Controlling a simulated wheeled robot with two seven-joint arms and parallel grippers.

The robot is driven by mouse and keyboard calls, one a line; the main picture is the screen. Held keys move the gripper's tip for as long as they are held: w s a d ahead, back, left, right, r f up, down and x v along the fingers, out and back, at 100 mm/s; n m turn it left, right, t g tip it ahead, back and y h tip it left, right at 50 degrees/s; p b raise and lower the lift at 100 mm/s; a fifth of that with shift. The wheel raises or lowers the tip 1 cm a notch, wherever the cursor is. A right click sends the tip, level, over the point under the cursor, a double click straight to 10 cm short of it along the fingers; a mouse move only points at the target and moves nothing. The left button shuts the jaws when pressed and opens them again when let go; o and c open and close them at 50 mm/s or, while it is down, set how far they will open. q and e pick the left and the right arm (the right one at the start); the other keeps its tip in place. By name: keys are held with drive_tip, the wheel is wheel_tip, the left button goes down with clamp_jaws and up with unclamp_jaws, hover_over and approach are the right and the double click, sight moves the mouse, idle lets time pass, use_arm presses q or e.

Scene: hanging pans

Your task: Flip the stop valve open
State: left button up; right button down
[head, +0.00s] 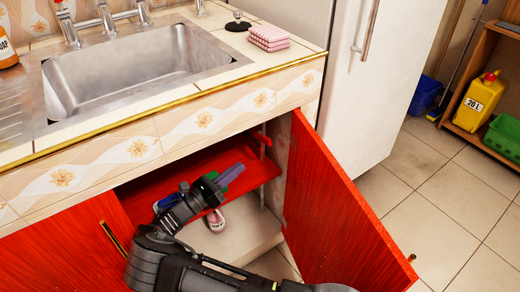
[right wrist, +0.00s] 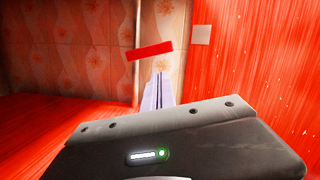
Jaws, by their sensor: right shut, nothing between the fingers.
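A small red lever (head: 262,138), which looks like the stop valve's handle, sits at the top of a thin upright pipe in the open cabinet under the sink. A red bar (right wrist: 150,51), likely the same lever, shows tilted slightly in the right wrist view, just beyond my fingertips. My right gripper (head: 238,169) reaches into the cabinet, left of and below the lever in the head view. Its pale purple fingers (right wrist: 159,92) are together and hold nothing. They appear apart from the lever, though the gap in depth is unclear. My left gripper is out of view.
The open red door (head: 345,215) stands close on the right of my arm. A red shelf (head: 262,170) and a pinkish bottle (head: 215,220) are inside the cabinet. The sink (head: 140,70) is above. Floor tiles at right are clear.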

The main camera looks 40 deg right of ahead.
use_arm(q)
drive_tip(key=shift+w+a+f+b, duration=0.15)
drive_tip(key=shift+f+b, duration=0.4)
use_arm(e)
drive_tip(key=x, duration=1)
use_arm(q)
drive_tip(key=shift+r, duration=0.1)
use_arm(e)
drive_tip(key=shift+r, duration=0.1)
use_arm(q)
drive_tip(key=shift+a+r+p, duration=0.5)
drive_tip(key=shift+p, duration=0.1)
use_arm(e)
drive_tip(key=shift+r+n, duration=0.2)
drive_tip(key=shift+n, duration=0.3)
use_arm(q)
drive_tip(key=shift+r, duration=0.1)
